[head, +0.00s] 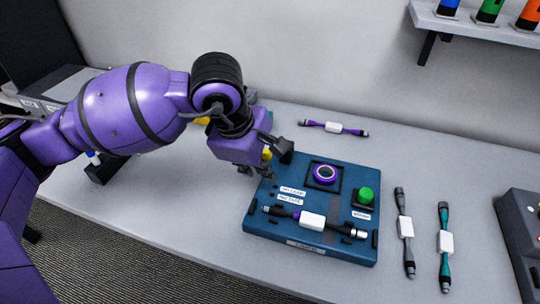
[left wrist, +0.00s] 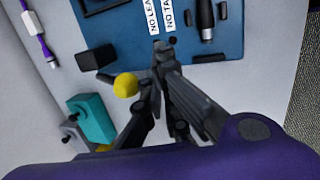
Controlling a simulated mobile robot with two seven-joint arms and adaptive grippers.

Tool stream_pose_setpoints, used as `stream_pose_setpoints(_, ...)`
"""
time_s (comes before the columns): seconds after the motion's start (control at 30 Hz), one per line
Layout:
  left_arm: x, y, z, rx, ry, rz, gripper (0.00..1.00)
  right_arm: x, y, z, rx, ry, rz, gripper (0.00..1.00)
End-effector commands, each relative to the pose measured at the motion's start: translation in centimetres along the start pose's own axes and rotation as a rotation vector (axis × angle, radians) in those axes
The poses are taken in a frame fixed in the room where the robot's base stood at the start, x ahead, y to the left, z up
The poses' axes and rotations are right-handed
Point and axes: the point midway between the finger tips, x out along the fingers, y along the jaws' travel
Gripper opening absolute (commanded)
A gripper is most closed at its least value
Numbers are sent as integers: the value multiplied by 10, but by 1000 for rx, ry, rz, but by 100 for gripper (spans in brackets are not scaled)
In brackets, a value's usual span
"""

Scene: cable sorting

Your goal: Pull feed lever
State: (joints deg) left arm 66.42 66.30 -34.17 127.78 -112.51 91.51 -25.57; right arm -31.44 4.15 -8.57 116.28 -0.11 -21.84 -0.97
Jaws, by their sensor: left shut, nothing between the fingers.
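A yellow ball knob (head: 267,153), which looks like the feed lever's end, shows beside my left gripper at the blue test box's (head: 257,226) left back corner. In the left wrist view the yellow knob (left wrist: 126,85) is just left of the fingers; its stem is hidden or too dark to make out. My left gripper (head: 259,172) is shut and empty, pointing down over the box's left edge. In the left wrist view its fingertips (left wrist: 160,46) are together near the box's printed labels (left wrist: 160,14). I cannot tell whether a finger touches the knob. My right gripper is not in view.
The box bears a purple ring (head: 325,174), a green button (head: 365,195) and a cable with a white tag (head: 312,222). A grey cable (head: 405,228) and a teal cable (head: 444,243) lie right of it; a purple cable (head: 334,128) lies behind. A grey console (head: 520,235) stands far right.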

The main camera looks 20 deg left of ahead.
Motion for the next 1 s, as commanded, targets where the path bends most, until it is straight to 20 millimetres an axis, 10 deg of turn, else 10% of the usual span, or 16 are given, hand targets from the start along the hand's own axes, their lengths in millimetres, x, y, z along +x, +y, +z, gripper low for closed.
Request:
stream_pose_setpoints(0.37,-12,6,-2,-2,2,4,0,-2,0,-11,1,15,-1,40)
stream_pose_setpoints(0.53,-48,22,-7,-4,2,10,0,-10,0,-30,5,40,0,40)
stream_pose_setpoints(1.0,-122,53,-8,-4,1,2,0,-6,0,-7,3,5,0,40)
